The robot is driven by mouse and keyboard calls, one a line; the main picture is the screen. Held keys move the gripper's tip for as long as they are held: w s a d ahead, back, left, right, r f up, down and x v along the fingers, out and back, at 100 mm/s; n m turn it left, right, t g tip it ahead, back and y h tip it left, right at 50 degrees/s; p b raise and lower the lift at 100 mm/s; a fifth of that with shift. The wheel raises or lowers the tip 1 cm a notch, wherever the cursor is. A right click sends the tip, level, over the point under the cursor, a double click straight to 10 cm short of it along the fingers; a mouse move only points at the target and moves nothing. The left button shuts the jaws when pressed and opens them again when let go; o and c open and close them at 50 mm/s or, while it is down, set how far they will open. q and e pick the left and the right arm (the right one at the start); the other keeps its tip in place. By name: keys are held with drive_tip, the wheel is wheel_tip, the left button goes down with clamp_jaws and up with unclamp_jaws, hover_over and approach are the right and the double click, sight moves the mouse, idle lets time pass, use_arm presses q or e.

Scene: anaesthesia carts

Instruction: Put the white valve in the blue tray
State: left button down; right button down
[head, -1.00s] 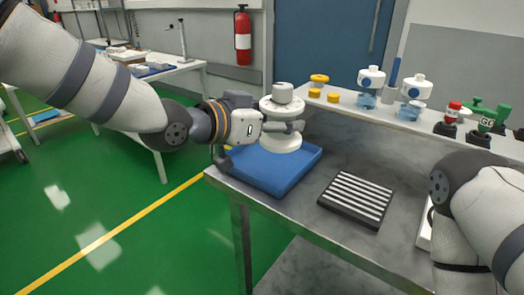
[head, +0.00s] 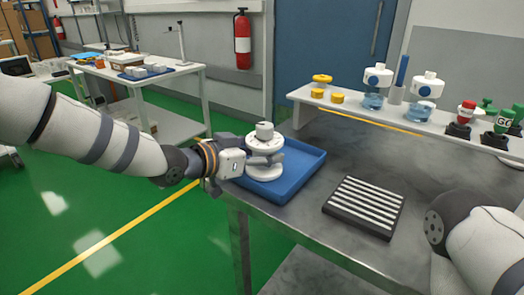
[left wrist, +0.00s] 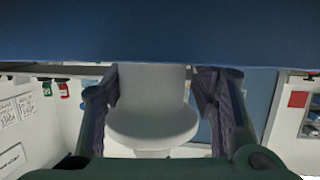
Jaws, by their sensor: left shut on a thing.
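The white valve (head: 264,146), with a round knob on top and a wide flange below, is upright in my left gripper (head: 262,158). The gripper is shut around its middle, and both fingers flank the valve (left wrist: 152,110) in the left wrist view. The valve is over the left part of the blue tray (head: 307,173), low down within its outline. I cannot tell whether its base touches the tray floor. The tray (left wrist: 160,38) also fills the top of the left wrist view. My right gripper is out of view; only part of my right arm shows.
A black striped block (head: 363,207) lies on the grey table (head: 310,222) right of the tray. A raised white shelf (head: 390,115) behind holds yellow caps, white-and-blue bottles and red and green fittings. Bare table separates tray and block.

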use_arm(q)
drive_tip(key=c, duration=0.6)
unclamp_jaws()
